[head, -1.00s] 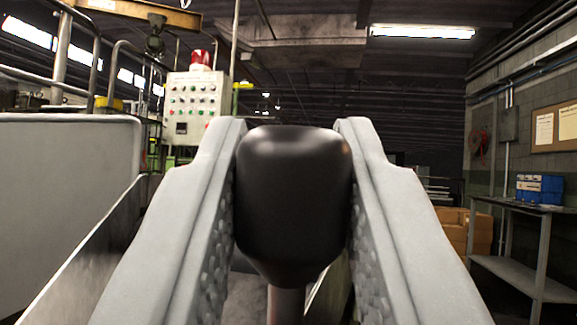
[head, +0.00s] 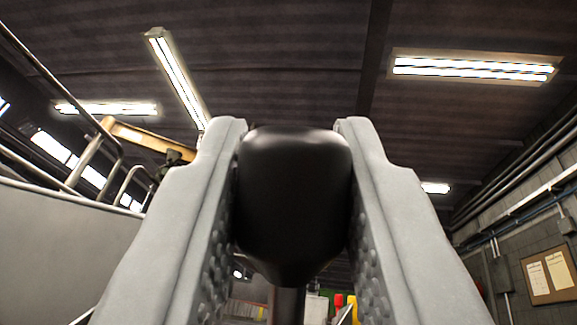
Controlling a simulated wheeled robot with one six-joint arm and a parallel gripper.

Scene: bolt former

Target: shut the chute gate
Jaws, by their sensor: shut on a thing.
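A black rounded handle knob (head: 292,200) sits in the middle of the head view, with a thin stem below it. My gripper (head: 293,140) is shut on this knob, one grey finger against each side. The chute gate itself cannot be made out; what lies below the knob is mostly hidden by the knob and the fingers.
A large grey panel (head: 60,245) stands close on the left, with metal railings (head: 95,150) behind it. A notice board (head: 549,275) hangs on the right wall. Ceiling lights (head: 475,68) fill the upper view; the space above the knob is clear.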

